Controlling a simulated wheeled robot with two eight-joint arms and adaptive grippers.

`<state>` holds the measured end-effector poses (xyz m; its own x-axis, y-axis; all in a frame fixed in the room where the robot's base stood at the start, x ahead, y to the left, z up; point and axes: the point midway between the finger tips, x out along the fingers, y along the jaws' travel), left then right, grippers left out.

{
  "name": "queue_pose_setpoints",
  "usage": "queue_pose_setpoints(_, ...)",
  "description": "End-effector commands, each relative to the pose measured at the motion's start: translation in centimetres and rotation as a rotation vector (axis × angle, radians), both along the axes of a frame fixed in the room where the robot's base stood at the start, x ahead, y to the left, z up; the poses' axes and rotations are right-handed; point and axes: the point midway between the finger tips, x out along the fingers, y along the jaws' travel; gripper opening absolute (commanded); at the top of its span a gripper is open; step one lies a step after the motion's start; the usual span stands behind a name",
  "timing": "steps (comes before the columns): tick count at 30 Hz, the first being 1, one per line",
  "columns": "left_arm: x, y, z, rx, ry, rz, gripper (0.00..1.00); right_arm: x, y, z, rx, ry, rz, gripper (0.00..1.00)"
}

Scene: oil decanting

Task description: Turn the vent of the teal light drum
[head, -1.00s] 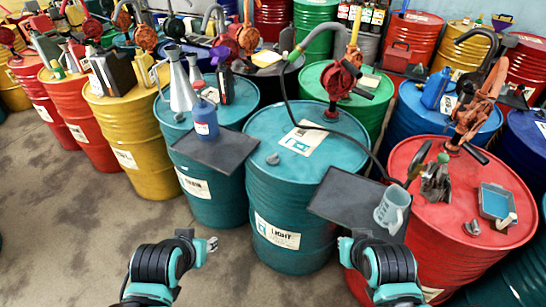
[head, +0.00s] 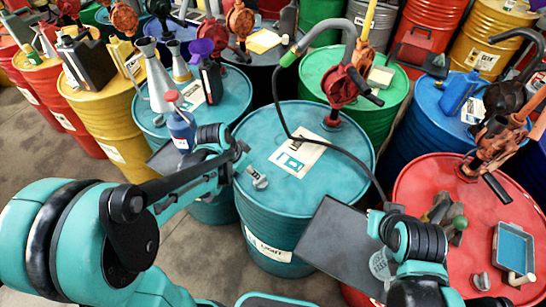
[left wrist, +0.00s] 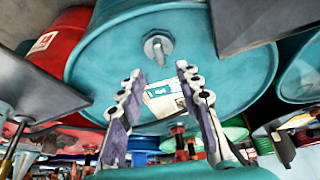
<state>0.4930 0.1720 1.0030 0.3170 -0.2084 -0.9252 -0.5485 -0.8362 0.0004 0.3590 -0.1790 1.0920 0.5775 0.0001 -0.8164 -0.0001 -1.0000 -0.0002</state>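The teal light drum (head: 262,215) stands in the middle of the head view with a "LIGHT" label on its side. Its grey vent (head: 258,181) sits near the front left edge of the lid; in the left wrist view the vent (left wrist: 158,46) is a round knob with a bar, just beyond the fingers. My left gripper (left wrist: 158,76) is open and empty, its two fingers apart, pointing toward the vent without visibly touching it. In the head view my left gripper (head: 243,160) is over the lid beside the vent.
A red hand pump (head: 343,88) with a black hose (head: 330,140) stands at the back of the lid. A blue bottle (head: 181,130) stands left of my gripper.

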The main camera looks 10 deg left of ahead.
Motion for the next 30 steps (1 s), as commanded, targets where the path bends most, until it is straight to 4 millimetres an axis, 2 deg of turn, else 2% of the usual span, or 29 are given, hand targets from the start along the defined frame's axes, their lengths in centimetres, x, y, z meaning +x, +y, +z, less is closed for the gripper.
queue_pose_setpoints(5,0.6,-0.3,-1.6,-0.002,0.003,-0.015,0.34,0.0,0.0,-0.5,0.000,0.001,0.000,0.00)
queue_pose_setpoints(15,2.3,-1.4,-6.5,-0.001,0.002,-0.014,0.34,0.0,0.0,-2.4,0.000,0.000,0.000,0.00)
queue_pose_setpoints(20,2.6,-1.6,-7.4,-0.001,0.001,-0.012,0.34,0.0,0.0,-2.7,0.000,0.000,0.000,0.00)
queue_pose_setpoints(28,2.7,-1.7,-7.5,-0.001,0.001,-0.012,0.34,0.0,0.0,-2.6,0.000,0.000,0.000,0.00)
queue_pose_setpoints(30,2.7,-1.7,-7.5,-0.001,0.001,-0.012,0.16,0.0,0.0,-2.6,0.000,0.000,0.000,0.00)
